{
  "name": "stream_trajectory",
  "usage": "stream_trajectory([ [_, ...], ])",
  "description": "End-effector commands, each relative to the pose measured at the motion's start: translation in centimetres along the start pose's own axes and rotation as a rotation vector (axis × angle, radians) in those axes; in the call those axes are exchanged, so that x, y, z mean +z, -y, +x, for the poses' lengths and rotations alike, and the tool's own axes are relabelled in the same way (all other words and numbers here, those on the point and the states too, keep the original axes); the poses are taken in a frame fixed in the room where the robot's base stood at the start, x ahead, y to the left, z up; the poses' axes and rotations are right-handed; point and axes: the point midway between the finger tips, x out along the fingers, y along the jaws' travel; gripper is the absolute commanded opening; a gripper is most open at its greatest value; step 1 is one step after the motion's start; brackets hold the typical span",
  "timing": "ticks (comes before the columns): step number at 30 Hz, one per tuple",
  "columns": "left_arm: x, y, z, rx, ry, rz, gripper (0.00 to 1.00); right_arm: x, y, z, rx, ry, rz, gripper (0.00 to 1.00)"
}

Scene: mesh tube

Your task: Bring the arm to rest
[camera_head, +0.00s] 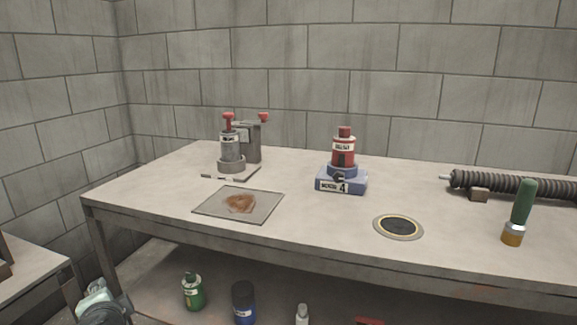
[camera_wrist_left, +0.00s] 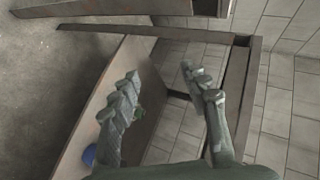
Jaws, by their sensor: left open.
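My left gripper (camera_wrist_left: 160,76) is open in the left wrist view, its two green-grey fingers spread with nothing between them. In the head view, a part of my left arm or gripper (camera_head: 104,302) shows at the bottom left corner, low beside the front left leg of the workbench (camera_head: 130,215). It is apart from everything on the bench top. The fingertips do not show clearly in the head view. My right gripper is in neither view.
On the bench are a grey press device (camera_head: 246,142), a mat with a brown stain (camera_head: 260,210), a red canister on a blue base (camera_head: 341,181), a round disc (camera_head: 398,227), a ribbed tube (camera_head: 520,184) and a green-handled brush (camera_head: 523,202). Bottles (camera_head: 193,292) stand below. Another table (camera_head: 28,265) is at left.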

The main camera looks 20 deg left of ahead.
Motion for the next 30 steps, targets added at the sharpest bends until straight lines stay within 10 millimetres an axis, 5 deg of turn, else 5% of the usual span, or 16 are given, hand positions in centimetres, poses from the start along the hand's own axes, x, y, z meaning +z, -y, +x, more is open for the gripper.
stream_trajectory([
  [3, 1.8, -3.9, -2.2, 0.121, 0.011, 0.079, 0.46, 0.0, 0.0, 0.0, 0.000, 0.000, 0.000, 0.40],
  [10, 4.7, -9.5, -6.5, 0.321, 0.025, 0.199, 0.46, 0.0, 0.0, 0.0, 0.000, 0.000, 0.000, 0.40],
  [30, 3.5, -22.4, -13.8, 0.676, 0.152, -0.286, 0.46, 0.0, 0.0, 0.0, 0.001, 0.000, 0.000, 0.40],
])
